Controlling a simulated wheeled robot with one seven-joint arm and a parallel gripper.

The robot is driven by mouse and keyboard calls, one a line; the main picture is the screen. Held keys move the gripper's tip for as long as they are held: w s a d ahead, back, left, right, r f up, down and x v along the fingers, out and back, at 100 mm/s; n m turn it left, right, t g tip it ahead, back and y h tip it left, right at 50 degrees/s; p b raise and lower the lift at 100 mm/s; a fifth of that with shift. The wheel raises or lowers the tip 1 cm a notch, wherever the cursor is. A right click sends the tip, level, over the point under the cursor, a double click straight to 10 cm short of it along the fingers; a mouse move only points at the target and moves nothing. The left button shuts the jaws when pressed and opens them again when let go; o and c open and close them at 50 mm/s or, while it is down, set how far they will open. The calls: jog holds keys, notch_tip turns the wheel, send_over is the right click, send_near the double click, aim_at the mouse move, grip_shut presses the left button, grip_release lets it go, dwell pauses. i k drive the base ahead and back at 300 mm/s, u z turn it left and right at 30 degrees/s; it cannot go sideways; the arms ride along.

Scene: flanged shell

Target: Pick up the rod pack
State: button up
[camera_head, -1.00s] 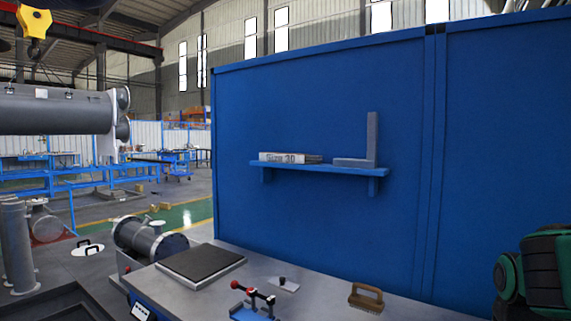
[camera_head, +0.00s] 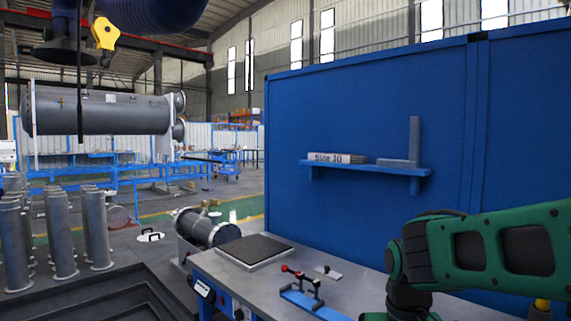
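A flat pale pack (camera_head: 337,157) lies at the left end of the blue wall shelf (camera_head: 366,168). Its front edge bears dark lettering that looks like "Size 10". It is the only pack-like thing I can make out, and I cannot tell for sure that it is the rod pack. My green and black arm reaches in from the right edge and bends down at the lower right, in front of the bench. My gripper is out of the picture.
A grey right-angle block (camera_head: 414,145) stands on the shelf's right end. The workbench (camera_head: 345,290) below carries a dark plate (camera_head: 255,249), a red-and-blue clamp (camera_head: 301,292) and a small handled tool (camera_head: 328,272). Grey cylinders (camera_head: 60,235) stand at left.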

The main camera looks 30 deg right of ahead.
aim_at(338, 158)
jog(key=u, duration=0.9)
jog(key=i, duration=3.15)
jog(key=z, duration=3.3)
